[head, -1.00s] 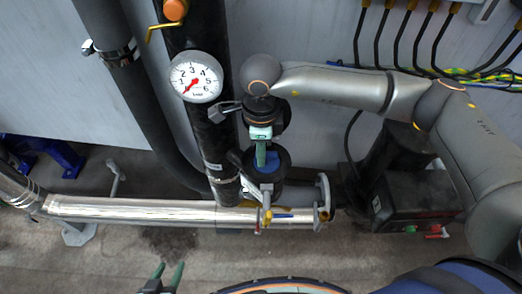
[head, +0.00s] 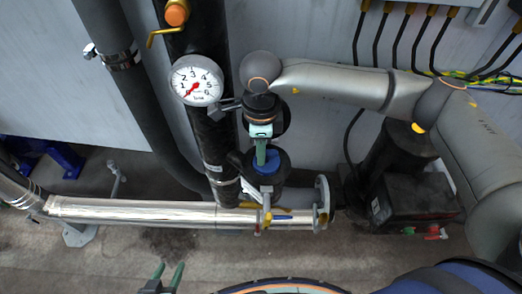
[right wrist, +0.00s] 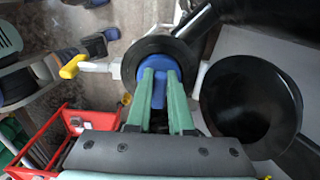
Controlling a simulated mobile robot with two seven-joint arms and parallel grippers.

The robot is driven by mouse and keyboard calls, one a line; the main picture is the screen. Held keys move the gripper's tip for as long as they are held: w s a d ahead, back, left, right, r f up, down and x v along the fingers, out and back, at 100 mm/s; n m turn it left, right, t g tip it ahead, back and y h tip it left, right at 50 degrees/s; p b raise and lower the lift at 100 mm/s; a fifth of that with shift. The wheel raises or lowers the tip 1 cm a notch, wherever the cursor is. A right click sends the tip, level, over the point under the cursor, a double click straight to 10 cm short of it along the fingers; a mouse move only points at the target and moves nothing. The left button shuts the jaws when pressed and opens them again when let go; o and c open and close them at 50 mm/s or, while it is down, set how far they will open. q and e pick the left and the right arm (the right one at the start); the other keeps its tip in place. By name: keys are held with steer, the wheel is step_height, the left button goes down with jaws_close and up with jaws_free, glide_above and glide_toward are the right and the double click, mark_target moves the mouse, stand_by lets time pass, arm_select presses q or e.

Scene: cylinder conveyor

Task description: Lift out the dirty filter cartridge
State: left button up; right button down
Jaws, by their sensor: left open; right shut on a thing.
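The filter cartridge shows only as a blue top (head: 270,161) in the round black housing (right wrist: 130,75) on the pipework. The blue top also shows in the right wrist view (right wrist: 158,66). My right gripper (head: 261,163) comes down on it from above, its green fingers (right wrist: 153,88) shut on the blue top. The cartridge's lower part is hidden in the housing, so how far it is raised cannot be told. My left gripper (head: 168,276) is open and empty at the bottom edge of the head view, well apart from the housing.
A black vertical pipe with a pressure gauge (head: 196,80) stands just left of my right gripper. A silver pipe (head: 130,211) runs left from below the housing. A yellow-handled valve (right wrist: 73,66) is beside the housing. A black motor-like unit (head: 412,195) stands right.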

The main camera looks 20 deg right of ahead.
steer(key=shift+r+p, duration=1.05)
steer(key=shift+r, duration=1.2)
steer(key=shift+r+p, duration=0.3)
steer(key=shift+r, duration=3.95)
